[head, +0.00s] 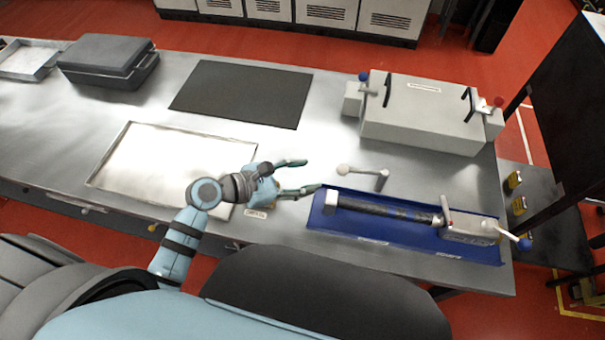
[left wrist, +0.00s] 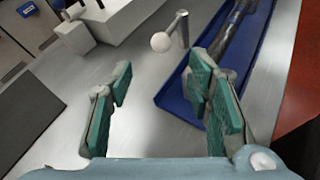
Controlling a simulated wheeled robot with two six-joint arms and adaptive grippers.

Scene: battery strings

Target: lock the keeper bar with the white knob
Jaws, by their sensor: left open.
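The white knob (head: 343,170) sits at the left end of a short grey bar (head: 366,173), which lies just behind the blue tray. The bar's right end meets a short upright grey piece. In the left wrist view the white knob (left wrist: 161,42) shows ahead, between and beyond the fingertips, with the grey bar (left wrist: 179,28) beside it. My left gripper (head: 312,175) is open and empty, to the left of the knob and apart from it. It also shows in the left wrist view (left wrist: 160,78) with its green pads spread. My right gripper is not in view.
The blue tray (head: 322,222) holds a dark cylinder (head: 385,209) and a grey block (head: 470,230) with red and blue knobs. A large grey box (head: 420,125) with black handles stands behind. A dark mat (head: 240,93) and a pale panel (head: 150,165) lie left.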

